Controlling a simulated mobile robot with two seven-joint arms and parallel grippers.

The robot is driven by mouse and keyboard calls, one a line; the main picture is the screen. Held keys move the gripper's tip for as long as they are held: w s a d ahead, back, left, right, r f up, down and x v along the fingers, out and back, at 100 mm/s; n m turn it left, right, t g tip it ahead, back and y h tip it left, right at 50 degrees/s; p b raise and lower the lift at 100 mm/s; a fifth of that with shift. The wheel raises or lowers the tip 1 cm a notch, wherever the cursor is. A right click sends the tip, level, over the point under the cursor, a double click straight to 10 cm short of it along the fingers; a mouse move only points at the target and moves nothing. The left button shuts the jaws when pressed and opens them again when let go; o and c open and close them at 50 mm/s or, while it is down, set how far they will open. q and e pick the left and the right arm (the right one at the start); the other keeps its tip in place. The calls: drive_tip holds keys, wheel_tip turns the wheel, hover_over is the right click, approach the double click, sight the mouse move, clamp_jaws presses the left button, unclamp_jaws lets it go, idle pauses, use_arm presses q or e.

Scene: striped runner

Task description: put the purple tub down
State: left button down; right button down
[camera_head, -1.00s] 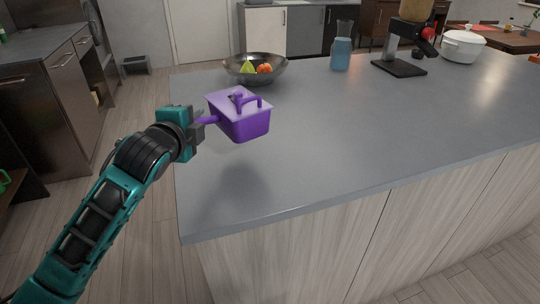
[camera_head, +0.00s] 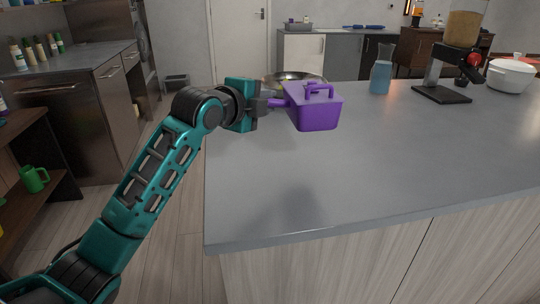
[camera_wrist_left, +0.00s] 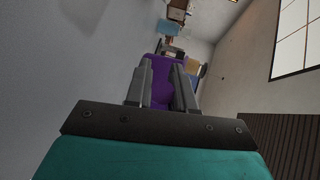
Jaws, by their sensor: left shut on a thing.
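The purple tub (camera_head: 317,115) has a lid with a loop handle on top and a side handle pointing left. My left gripper (camera_head: 268,103) is shut on that side handle. The tub is about level and held above the grey counter (camera_head: 370,170), with a soft shadow on the counter nearer to me. In the left wrist view, the tub (camera_wrist_left: 163,92) shows as a purple patch between the two fingers (camera_wrist_left: 162,85). My right gripper is in neither view.
A metal bowl (camera_head: 284,76) stands behind the tub, partly hidden by it. The counter's front and middle are clear.

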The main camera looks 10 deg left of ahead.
use_arm(q)
wheel_tip(320, 180, down, 7)
drive_tip(key=shift+f+b, duration=0.2)
drive_tip(key=shift+b, duration=0.3)
wheel_tip(320, 180, down, 4)
drive_tip(key=shift+f+b, duration=0.2)
drive_tip(key=shift+b, duration=0.2)
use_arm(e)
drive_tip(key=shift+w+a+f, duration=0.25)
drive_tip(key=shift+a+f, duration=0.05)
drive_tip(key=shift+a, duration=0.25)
use_arm(q)
drive_tip(key=c, duration=1.4)
unclamp_jaws()
drive_tip(key=shift+f, duration=0.2)
drive_tip(key=o, duration=0.4)
drive_tip(key=shift+o, duration=0.2)
drive_tip(key=shift+r, duration=0.1)
